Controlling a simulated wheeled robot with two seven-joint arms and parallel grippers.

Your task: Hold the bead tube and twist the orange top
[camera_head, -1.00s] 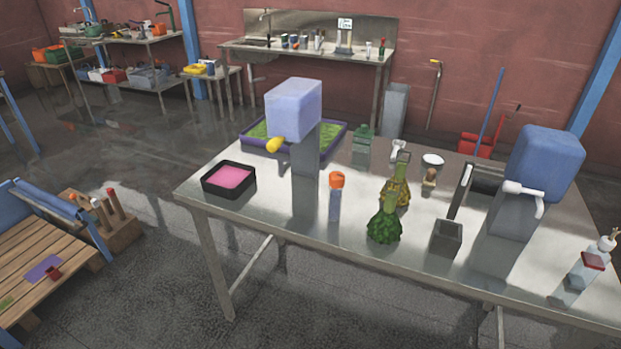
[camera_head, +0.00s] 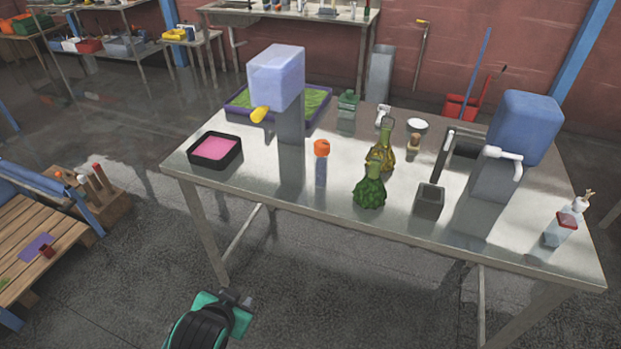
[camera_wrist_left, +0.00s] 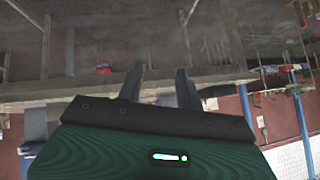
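The bead tube (camera_head: 321,170) stands upright on the steel table, left of the middle, a clear-greyish tube with its orange top (camera_head: 321,148) on it. My left gripper (camera_head: 246,299) comes in at the bottom of the head view, in front of and below the table edge, well away from the tube. In the left wrist view its two dark fingers (camera_wrist_left: 160,85) stand apart with nothing between them. The tube cannot be made out in the left wrist view. My right gripper is not in view.
On the table (camera_head: 260,195), a black tray with pink filling (camera_head: 238,160) and a blue dispenser with yellow spout (camera_head: 276,80) stand left of the tube. A green textured bottle (camera_head: 370,190) and a grey square cup (camera_head: 430,200) stand to its right.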

